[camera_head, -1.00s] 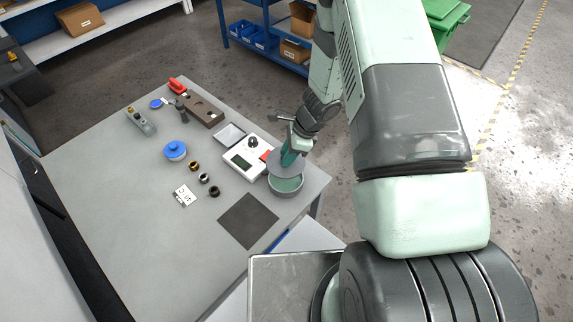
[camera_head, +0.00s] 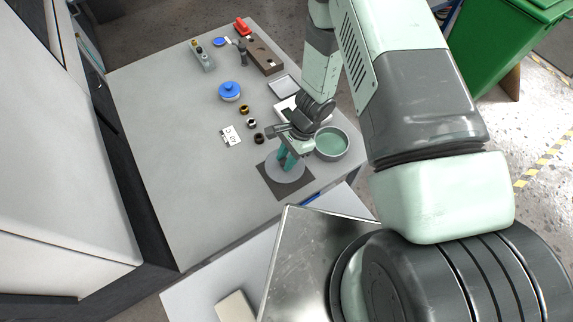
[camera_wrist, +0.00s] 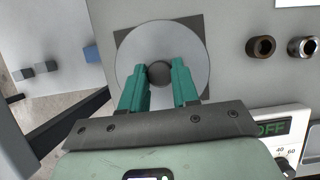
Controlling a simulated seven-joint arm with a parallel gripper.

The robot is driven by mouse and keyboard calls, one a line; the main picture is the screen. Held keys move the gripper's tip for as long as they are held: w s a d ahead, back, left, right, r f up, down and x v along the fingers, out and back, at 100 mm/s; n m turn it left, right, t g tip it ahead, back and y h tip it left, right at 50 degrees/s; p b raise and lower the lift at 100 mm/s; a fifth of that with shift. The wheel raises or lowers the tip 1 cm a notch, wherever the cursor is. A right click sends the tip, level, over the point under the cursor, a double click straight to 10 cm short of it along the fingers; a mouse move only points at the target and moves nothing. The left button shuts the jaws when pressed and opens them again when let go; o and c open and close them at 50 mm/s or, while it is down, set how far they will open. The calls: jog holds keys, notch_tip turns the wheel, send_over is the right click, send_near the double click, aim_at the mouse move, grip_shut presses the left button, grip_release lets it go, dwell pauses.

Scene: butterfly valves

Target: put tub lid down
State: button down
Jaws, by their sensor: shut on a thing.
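The tub lid (camera_head: 287,174) is a grey round disc over the dark square mat (camera_head: 302,191). In the wrist view the lid (camera_wrist: 198,50) has a dark round knob (camera_wrist: 159,74) at its middle, and corners of the mat (camera_wrist: 128,36) show around it. My gripper (camera_head: 287,163) is shut on the lid's knob, with green fingers (camera_wrist: 158,80) on both sides of it. I cannot tell whether the lid touches the mat. The open round tub (camera_head: 331,143), greenish inside, stands to the right of my gripper.
Small dark and brass rings (camera_head: 258,138) and a white card (camera_head: 231,136) lie left of my gripper. A blue-lidded pot (camera_head: 230,91) stands farther back. The table's left part (camera_head: 180,150) is clear.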

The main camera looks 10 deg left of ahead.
jog(key=shift+f, duration=2.25)
jog(key=shift+f, duration=0.2)
jog(key=c, duration=0.8)
grip_release()
jog(key=v, duration=1.2)
jog(key=shift+r, duration=0.25)
